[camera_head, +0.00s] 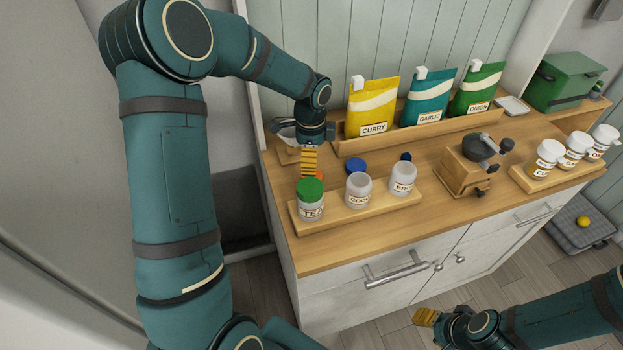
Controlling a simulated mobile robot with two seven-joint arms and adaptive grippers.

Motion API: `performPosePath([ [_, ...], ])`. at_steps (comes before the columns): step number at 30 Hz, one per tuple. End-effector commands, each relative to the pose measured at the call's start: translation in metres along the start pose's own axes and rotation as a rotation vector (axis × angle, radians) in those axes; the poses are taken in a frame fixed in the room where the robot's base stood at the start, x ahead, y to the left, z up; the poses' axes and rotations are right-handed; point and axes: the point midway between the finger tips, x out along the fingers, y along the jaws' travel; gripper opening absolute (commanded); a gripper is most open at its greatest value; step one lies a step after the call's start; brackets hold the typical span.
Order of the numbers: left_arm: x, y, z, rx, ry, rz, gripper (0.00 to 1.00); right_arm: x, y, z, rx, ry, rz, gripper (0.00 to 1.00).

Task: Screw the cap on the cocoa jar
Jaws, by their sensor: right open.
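The cocoa jar (357,191) is a small clear jar with a white label, upright in the middle of a wooden rack (372,213) on the counter. My right gripper (424,316) is open and empty, low in front of the cabinet.
Curry, garlic and onion pouches stand behind. A wooden grinder (466,172) and white jars (567,158) are to the right.

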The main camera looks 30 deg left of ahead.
Motion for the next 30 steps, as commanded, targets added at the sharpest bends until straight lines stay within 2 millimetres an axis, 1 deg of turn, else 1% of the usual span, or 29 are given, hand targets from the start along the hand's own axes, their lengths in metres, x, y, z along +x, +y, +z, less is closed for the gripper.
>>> performPosePath([
  [1,0.009,0.0,0.0,0.0,-0.001,0.003,0.8,0.002,0.001,0.001,0.0,-0.002,0.0,0.47],
  [6,0.022,0.0,0.0,0.0,0.0,0.001,0.8,0.003,0.001,0.002,-0.001,-0.003,0.0,0.47],
  [16,0.023,0.0,0.0,0.0,0.0,0.0,0.8,0.003,0.001,0.002,-0.001,-0.003,0.0,0.47],
  [19,0.027,0.0,0.0,0.0,0.0,0.001,0.8,0.003,0.001,0.002,-0.001,-0.004,0.0,0.47],
  [23,0.041,0.0,-0.001,0.0,0.0,0.002,0.8,0.006,0.002,0.003,-0.002,-0.005,-0.001,0.47],
  [27,0.063,-0.001,-0.001,0.0,-0.001,0.003,0.8,0.009,0.003,0.004,-0.003,-0.009,-0.001,0.47],
  [30,0.073,-0.001,-0.001,0.0,0.0,0.001,0.8,0.01,0.004,0.005,-0.003,-0.01,-0.001,0.47],
])
